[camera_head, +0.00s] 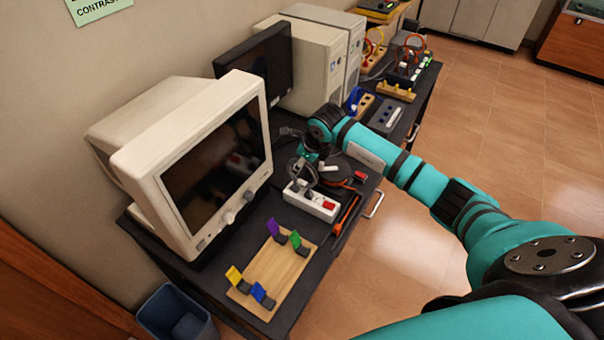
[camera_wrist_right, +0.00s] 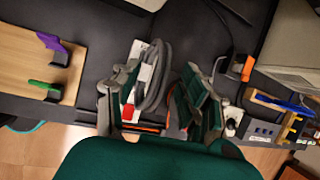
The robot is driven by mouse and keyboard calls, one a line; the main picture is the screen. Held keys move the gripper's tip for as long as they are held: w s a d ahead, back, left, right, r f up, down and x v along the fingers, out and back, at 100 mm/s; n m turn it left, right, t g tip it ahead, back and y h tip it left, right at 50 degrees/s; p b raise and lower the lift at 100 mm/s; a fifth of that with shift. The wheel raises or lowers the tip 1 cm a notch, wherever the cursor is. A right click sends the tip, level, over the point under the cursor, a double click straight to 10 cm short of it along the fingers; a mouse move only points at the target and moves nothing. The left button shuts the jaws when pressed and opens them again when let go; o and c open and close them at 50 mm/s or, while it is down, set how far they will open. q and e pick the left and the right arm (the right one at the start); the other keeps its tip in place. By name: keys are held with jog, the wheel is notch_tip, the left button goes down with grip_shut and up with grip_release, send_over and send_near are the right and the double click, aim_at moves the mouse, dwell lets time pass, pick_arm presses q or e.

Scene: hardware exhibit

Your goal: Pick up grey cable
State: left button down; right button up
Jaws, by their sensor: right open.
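The grey cable (camera_wrist_right: 155,78) is a looped coil in the right wrist view, lying against a white power strip (camera_wrist_right: 131,103) with a red switch. In the head view the cable (camera_head: 303,172) shows partly at the power strip (camera_head: 312,201), below my gripper. My right gripper (camera_wrist_right: 160,108) is open. Its two fingers stand on either side of the cable, with the cable nearer the left finger. In the head view the right gripper (camera_head: 318,168) hangs over the strip and its fingers are hard to make out. My left gripper is not in view.
A white monitor (camera_head: 190,165) stands left of the strip. A wooden board (camera_head: 270,272) with coloured clips lies in front. An orange-handled tool (camera_head: 346,214) lies near the table's right edge. Computer towers (camera_head: 310,65) and a grey box (camera_head: 386,115) stand farther back.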

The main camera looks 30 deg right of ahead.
jog(key=shift+x, duration=0.75)
grip_shut()
